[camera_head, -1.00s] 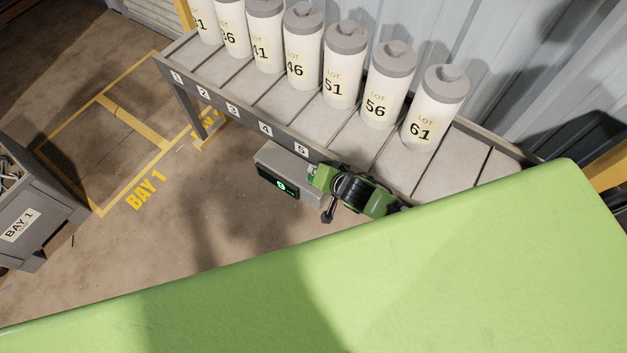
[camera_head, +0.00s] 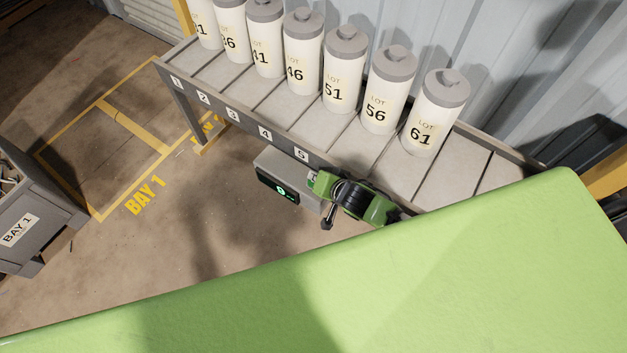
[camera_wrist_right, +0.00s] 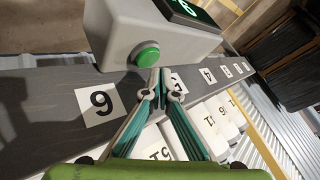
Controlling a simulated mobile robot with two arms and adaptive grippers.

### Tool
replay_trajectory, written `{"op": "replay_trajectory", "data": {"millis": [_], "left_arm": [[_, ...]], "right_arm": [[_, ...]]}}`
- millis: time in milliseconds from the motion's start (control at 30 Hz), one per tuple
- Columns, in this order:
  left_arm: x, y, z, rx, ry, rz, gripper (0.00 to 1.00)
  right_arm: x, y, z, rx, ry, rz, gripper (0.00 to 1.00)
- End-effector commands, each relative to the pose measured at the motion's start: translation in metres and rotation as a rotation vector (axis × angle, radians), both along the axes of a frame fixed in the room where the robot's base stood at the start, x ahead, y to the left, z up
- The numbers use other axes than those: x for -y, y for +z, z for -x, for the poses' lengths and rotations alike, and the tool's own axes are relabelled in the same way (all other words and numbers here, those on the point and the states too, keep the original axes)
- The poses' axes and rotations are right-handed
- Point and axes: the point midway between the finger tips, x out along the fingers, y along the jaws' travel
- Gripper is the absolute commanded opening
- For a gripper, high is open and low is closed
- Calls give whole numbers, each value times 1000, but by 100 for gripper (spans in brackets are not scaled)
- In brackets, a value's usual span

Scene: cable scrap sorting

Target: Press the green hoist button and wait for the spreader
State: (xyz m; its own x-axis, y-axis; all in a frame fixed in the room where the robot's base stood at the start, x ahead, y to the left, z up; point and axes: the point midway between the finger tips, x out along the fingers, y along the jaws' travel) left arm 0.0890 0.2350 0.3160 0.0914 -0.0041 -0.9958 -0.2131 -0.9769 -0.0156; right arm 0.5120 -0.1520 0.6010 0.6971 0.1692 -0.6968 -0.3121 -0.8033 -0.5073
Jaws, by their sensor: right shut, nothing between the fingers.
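The green hoist button (camera_wrist_right: 147,55) is a round button on the face of a pale grey control box, seen in the right wrist view. The box (camera_head: 267,160) also shows in the head view, fixed at the front edge of the shelf, with a dark display (camera_head: 279,189) lit green. My right gripper (camera_wrist_right: 160,78) is shut and empty. Its fingertips are right beside the lower edge of the button; I cannot tell if they touch it. In the head view my right gripper (camera_head: 327,221) is partly hidden by my arm. My left gripper and the spreader are not visible.
A slatted grey shelf (camera_head: 465,185) with numbered positions carries several white lot canisters (camera_head: 389,92). A grey BAY 1 bin (camera_head: 40,225) stands at the left, near a yellow-marked floor bay (camera_head: 130,125). Open floor lies between bin and shelf.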

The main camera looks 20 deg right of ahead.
Motion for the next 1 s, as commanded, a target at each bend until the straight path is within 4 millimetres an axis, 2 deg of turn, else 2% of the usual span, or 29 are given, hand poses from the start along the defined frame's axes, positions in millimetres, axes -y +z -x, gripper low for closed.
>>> {"op": "replay_trajectory", "data": {"millis": [1000], "left_arm": [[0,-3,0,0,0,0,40]], "right_arm": [[0,-8,0,0,0,0,0]]}}
